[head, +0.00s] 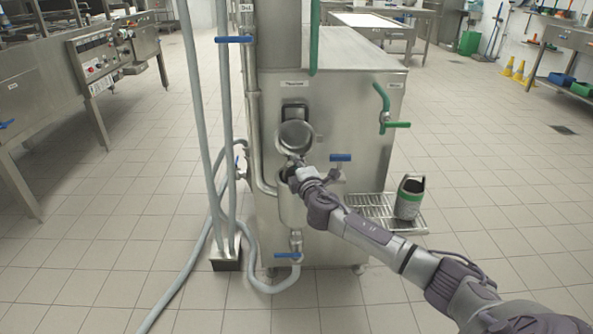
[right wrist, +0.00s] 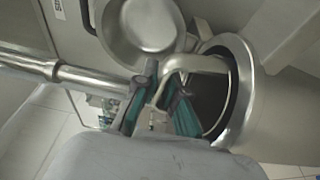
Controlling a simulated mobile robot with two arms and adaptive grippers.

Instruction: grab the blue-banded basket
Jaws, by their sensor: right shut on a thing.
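My right gripper (head: 294,168) is at the open mouth of the upright metal cylinder (head: 292,210) on the front of the steel machine. In the right wrist view, its teal-padded fingers (right wrist: 160,95) are shut on a bent metal handle (right wrist: 200,64) that reaches over the rim (right wrist: 240,100) into the dark inside. No blue band shows; whatever hangs from the handle is hidden in the cylinder. A dark container with a green band (head: 410,197) stands on the wire rack at the right. My left gripper is not in view.
The round lid (head: 295,137) is open just above the cylinder. Blue-handled valves (head: 341,158) and grey hoses (head: 195,120) flank it. A green-handled tap (head: 384,110) is above the wire rack (head: 372,213). The tiled floor (head: 500,210) at right is clear.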

